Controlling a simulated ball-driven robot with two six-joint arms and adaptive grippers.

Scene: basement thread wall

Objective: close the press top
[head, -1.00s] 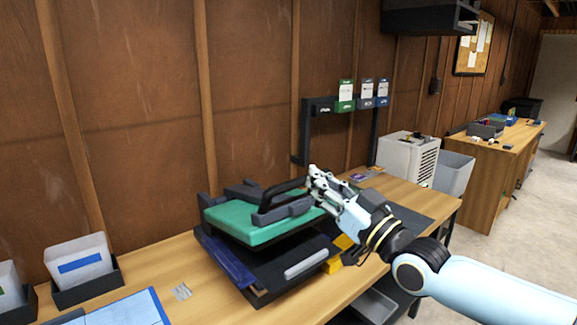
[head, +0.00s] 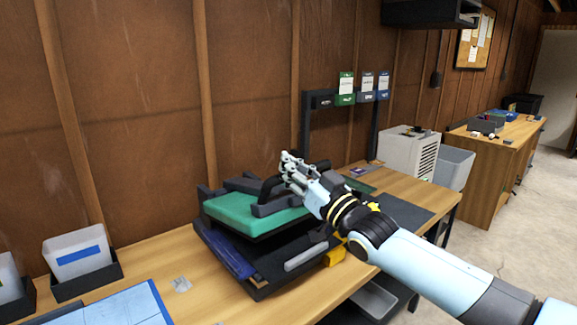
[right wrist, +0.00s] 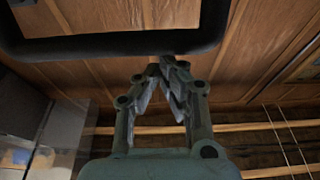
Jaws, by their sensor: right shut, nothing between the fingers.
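The press stands on the wooden bench, with a green top (head: 240,214) above a dark base (head: 262,288). A gap shows between the top and the base at the front, so the top is raised. A black handle (head: 267,189) is on the top; a black bar, apparently this handle, crosses the upper part of the right wrist view (right wrist: 110,45). My right gripper (head: 289,160) is shut and empty, at the handle's upper right side. In the right wrist view its fingertips (right wrist: 166,68) meet close to the bar; I cannot tell whether they touch it. My left gripper is out of view.
The wooden bench (head: 205,300) carries a blue sheet (head: 130,308) and a bin (head: 84,273) at the left. A dark mat (head: 405,212) lies right of the press. A black rack (head: 306,130) with cards stands behind. A wood-panelled wall backs the bench.

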